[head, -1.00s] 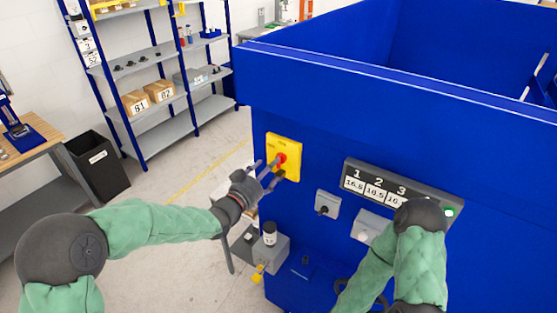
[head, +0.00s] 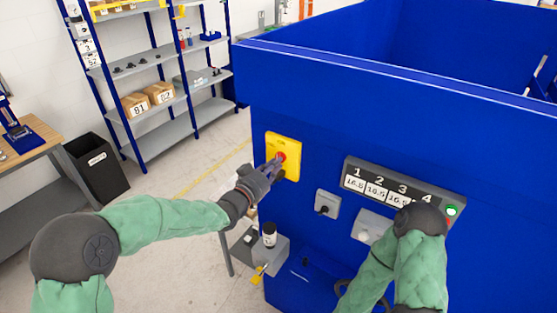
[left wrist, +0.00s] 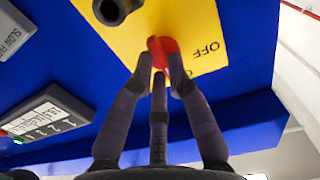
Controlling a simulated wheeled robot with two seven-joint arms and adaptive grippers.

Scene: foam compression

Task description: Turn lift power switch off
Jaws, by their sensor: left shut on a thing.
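The lift power switch is a red rotary knob on a yellow plate (head: 285,145) fixed to the blue machine's side. My left gripper (head: 274,168) is at the knob in the head view, its fingers partly covering it. In the left wrist view the fingers of my left gripper (left wrist: 160,75) are shut on the red knob (left wrist: 165,52). The word OFF shows on the yellow plate (left wrist: 205,25) to the right of the knob there. My right arm (head: 400,260) is in front of the machine, but its gripper is not clearly seen.
A grey display panel (head: 385,190) with numbers and a green button (head: 452,211) is right of the switch. Small grey boxes (head: 327,204) sit below it. A grey bracket (head: 268,255) holding a bottle (head: 269,232) juts out below my left gripper.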

